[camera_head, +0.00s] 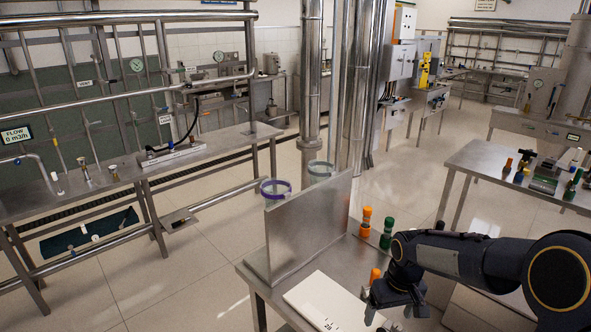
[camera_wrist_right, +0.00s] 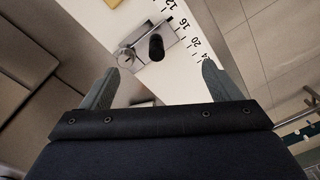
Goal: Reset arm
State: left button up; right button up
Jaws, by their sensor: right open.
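My right arm (camera_head: 480,262) comes in from the right in the head view. Its right gripper (camera_head: 396,316) points down at the right part of the near metal table (camera_head: 258,283). In the right wrist view the two fingers of the right gripper (camera_wrist_right: 160,84) stand wide apart with nothing between them. Beyond the fingertips are a white board with scale numbers (camera_wrist_right: 192,62) and a small metal block with a black knob (camera_wrist_right: 153,48). My left gripper does not show in either view.
An upright metal plate (camera_head: 312,225) stands on the near table, with purple (camera_head: 275,188) and pale (camera_head: 320,170) rings by its top edge. Orange (camera_head: 365,221) and green (camera_head: 387,232) pieces stand behind the arm. A white board (camera_head: 325,300) lies in front.

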jog(key=s+a+r+m+t+y+b, duration=0.1)
jog(key=s+a+r+t, duration=0.1)
jog(key=s, duration=1)
jog(key=s+a+r+m+t+y+b, duration=0.1)
jog(key=s+r, duration=0.4)
jog(key=s, duration=0.8)
jog(key=shift+a+m+t+y+b, duration=0.35)
jog(key=shift+m+t+y+b, duration=0.3)
jog(key=shift+t, duration=0.45)
